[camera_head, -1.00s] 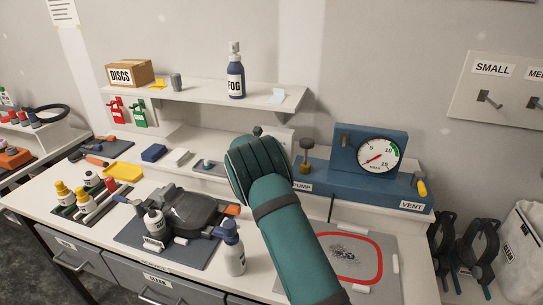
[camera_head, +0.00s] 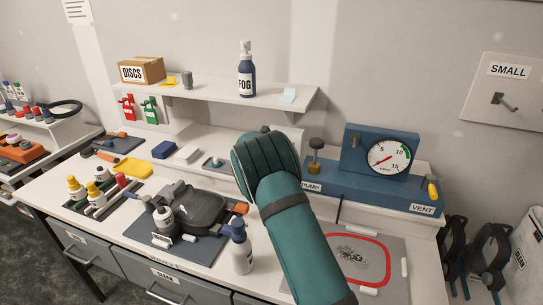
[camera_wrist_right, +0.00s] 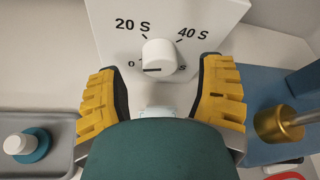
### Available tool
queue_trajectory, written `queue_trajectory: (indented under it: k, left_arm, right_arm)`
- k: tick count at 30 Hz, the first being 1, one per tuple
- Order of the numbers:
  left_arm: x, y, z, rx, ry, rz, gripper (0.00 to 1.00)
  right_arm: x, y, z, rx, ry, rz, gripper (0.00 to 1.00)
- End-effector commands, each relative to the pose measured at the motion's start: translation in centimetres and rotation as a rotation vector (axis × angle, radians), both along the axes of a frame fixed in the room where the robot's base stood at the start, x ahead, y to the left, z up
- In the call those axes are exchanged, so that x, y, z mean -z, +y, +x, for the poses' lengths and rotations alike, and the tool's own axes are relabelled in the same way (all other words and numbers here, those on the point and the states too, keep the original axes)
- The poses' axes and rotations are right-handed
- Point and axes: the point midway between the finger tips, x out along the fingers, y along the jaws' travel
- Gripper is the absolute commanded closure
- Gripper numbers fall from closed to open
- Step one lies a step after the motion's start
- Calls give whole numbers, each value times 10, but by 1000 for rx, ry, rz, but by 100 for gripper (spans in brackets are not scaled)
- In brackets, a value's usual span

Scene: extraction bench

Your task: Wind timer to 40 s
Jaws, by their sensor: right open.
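The timer (camera_wrist_right: 105,25) is a white box with a round white knob (camera_wrist_right: 159,52), seen in the right wrist view. Its face reads 0, 20 S and 40 S, and another mark at lower right is partly hidden by the knob. The knob's dark line lies at its lower left, toward the 0. My right gripper (camera_wrist_right: 162,78) is open, its yellow-padded fingers on either side of and just below the knob, with gaps on both sides. My left gripper is not in view.
A brass-coloured pump plunger (camera_wrist_right: 280,122) stands close to the right finger. The blue pump unit with gauge (camera_head: 345,160) is right of my arm. A grey tray (camera_wrist_right: 60,140) lies to the left. The shelf (camera_head: 215,98) with a fog bottle (camera_head: 246,72) is behind.

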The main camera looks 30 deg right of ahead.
Motion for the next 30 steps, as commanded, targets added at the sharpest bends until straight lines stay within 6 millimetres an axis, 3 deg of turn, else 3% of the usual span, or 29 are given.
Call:
queue_trajectory:
  k: [9,15,30]
  left_arm:
    - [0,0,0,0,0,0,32]
    - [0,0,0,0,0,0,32]
    - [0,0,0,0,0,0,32]
  right_arm:
    - [-25,53,-32,-3,-2,2,32]
    - [-34,74,-46,-2,-1,2,32]
    - [-37,81,-50,-1,0,0,32]
